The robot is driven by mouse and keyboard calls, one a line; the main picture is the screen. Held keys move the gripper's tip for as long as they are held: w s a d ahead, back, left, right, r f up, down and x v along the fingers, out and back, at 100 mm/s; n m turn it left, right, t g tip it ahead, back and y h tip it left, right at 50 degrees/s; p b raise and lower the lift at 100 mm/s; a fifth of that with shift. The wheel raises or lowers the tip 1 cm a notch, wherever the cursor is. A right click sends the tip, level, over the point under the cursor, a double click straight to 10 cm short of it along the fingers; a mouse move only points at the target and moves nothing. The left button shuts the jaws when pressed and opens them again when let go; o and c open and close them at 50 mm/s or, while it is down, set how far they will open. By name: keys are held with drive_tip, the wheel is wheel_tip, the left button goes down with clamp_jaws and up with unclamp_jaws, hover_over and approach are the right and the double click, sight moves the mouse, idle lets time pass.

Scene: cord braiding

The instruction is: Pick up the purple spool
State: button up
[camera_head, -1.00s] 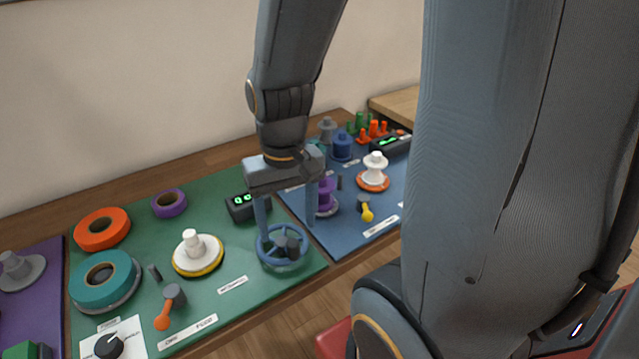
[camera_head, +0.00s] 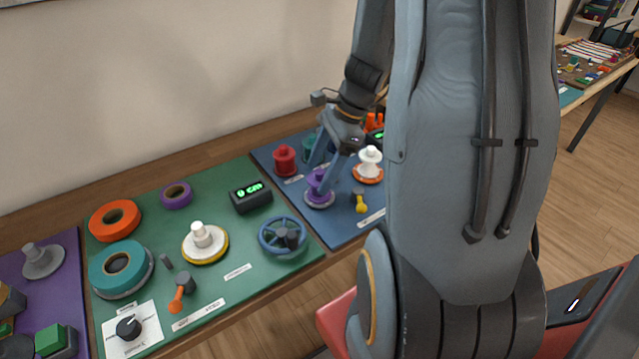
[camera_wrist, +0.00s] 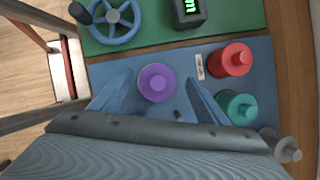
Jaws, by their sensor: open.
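The purple spool (camera_head: 319,183) stands upright on the blue board, near that board's left edge. It also shows in the wrist view (camera_wrist: 157,83), seen from above, between my two fingers. My gripper (camera_head: 317,176) is open and tilted over the spool. In the wrist view my gripper (camera_wrist: 159,80) has one finger left of the spool and one right, with gaps on both sides. No contact shows. In the head view a finger covers part of the spool.
A red spool (camera_wrist: 231,59) and a teal spool (camera_wrist: 237,107) stand on the blue board to the right in the wrist view. A blue handwheel (camera_head: 283,237) is on the green board. A white spool (camera_head: 369,161) and a yellow lever (camera_head: 360,203) stand right of the purple spool.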

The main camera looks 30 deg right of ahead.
sight(316, 179)
drive_tip(key=x, duration=0.4)
drive_tip(key=shift+a+f+p, duration=0.25)
drive_tip(key=shift+f+p, duration=0.1)
drive_tip(key=shift+c, duration=0.2)
drive_tip(key=c, duration=1.1)
